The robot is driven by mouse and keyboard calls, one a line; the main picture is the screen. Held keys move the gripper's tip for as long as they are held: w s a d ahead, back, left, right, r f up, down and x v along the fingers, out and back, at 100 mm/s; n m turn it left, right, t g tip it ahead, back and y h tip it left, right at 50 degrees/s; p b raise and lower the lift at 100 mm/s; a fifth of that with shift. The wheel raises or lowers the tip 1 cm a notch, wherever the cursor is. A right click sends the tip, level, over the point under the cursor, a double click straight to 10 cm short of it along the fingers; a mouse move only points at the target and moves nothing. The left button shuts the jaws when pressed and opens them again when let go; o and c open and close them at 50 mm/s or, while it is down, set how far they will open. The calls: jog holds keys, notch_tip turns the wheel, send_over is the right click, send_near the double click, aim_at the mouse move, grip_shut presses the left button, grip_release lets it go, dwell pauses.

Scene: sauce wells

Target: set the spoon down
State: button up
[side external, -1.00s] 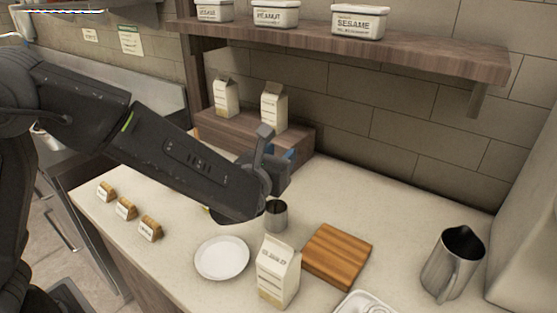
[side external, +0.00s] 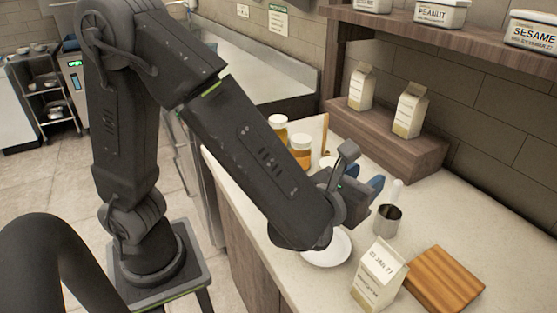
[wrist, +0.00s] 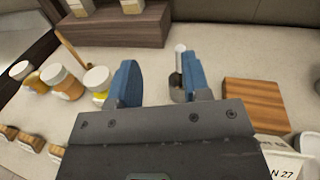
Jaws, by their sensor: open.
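What looks like the spoon stands in a small metal cup (side external: 388,220), with its pale, rounded handle (side external: 396,192) sticking up nearly upright. Its lower end is hidden inside the cup. In the wrist view the handle (wrist: 180,58) rises just left of the right finger, which covers part of the cup (wrist: 174,82). My gripper (side external: 362,186) is open, with blue fingers, just left of the cup in the side view. In the wrist view the gap of my gripper (wrist: 158,82) holds nothing, and the handle is near its right side.
A white plate (side external: 335,250) lies partly behind my arm. A carton (side external: 380,275) and a wooden board (side external: 445,280) stand in front. Several jars (wrist: 62,82) are at the left in the wrist view. A wooden riser (side external: 390,135) with cartons stands behind. Counter shows between cup and riser.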

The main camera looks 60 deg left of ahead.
jog(key=s+a+n+g+y, duration=0.4)
jog(key=s+a+n+g, duration=0.7)
jog(key=a+n, duration=0.6)
jog(key=s+d+r+n+h, duration=0.3)
jog(key=s+d+n+h, duration=0.3)
jog(key=n, duration=0.9)
jog(key=shift+d+r+n+g+h, duration=0.2)
jog(key=shift+n+g+h, duration=0.1)
jog(key=shift+h, duration=0.7)
